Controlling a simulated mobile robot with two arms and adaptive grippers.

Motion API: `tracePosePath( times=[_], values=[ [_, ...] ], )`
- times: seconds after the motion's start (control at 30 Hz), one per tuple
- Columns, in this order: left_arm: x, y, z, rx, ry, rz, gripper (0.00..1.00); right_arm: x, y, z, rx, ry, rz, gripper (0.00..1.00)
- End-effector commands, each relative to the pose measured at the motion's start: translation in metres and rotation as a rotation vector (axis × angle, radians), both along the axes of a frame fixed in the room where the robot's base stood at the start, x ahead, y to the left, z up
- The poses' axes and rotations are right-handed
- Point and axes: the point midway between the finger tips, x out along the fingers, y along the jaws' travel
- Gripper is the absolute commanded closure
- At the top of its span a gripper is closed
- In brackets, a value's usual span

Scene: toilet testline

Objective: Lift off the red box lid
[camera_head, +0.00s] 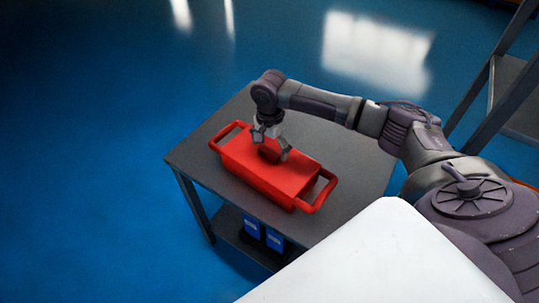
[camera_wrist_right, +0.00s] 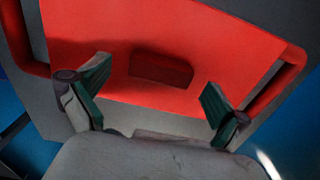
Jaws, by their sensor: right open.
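The red box with its flat red lid (camera_head: 293,176) sits on the grey table, with a loop handle at each end. My right gripper (camera_head: 270,143) is above the middle of the lid, pointing down. In the right wrist view the gripper (camera_wrist_right: 155,95) is open, its two green-padded fingers spread apart. A raised red block, the lid's grip (camera_wrist_right: 161,68), shows between and a little beyond the fingertips, with nothing held. In the head view the gripper partly hides this grip. My left gripper is not in view.
The grey table (camera_head: 352,183) has free room around the box. Blue containers (camera_head: 263,234) stand on its lower shelf. A dark rack (camera_head: 513,95) stands at the right. The blue floor is open at the left.

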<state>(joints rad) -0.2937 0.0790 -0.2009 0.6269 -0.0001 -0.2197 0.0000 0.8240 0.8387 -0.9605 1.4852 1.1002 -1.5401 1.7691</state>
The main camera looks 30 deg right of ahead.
Motion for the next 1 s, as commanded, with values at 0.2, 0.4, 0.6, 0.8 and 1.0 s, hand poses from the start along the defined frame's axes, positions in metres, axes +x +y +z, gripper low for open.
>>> tracePosePath(
  times=[0.2, 0.4, 0.6, 0.8, 1.0],
  values=[
    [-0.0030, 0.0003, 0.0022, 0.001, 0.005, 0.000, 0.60, 0.0004, 0.0001, -0.0155, 0.001, -0.002, 0.000, 0.00],
    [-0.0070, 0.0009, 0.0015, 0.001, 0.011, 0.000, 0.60, 0.0005, 0.0001, -0.0155, 0.001, -0.002, 0.001, 0.05],
    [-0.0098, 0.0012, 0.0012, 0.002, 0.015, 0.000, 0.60, 0.0005, 0.0001, -0.0152, 0.001, -0.002, 0.000, 0.38],
    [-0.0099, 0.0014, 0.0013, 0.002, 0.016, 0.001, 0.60, 0.0006, 0.0001, -0.0149, 0.001, -0.002, 0.000, 0.65],
    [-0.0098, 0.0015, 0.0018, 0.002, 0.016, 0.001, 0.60, 0.0005, -0.0002, -0.0144, 0.001, -0.002, 0.000, 0.65]
  ],
)
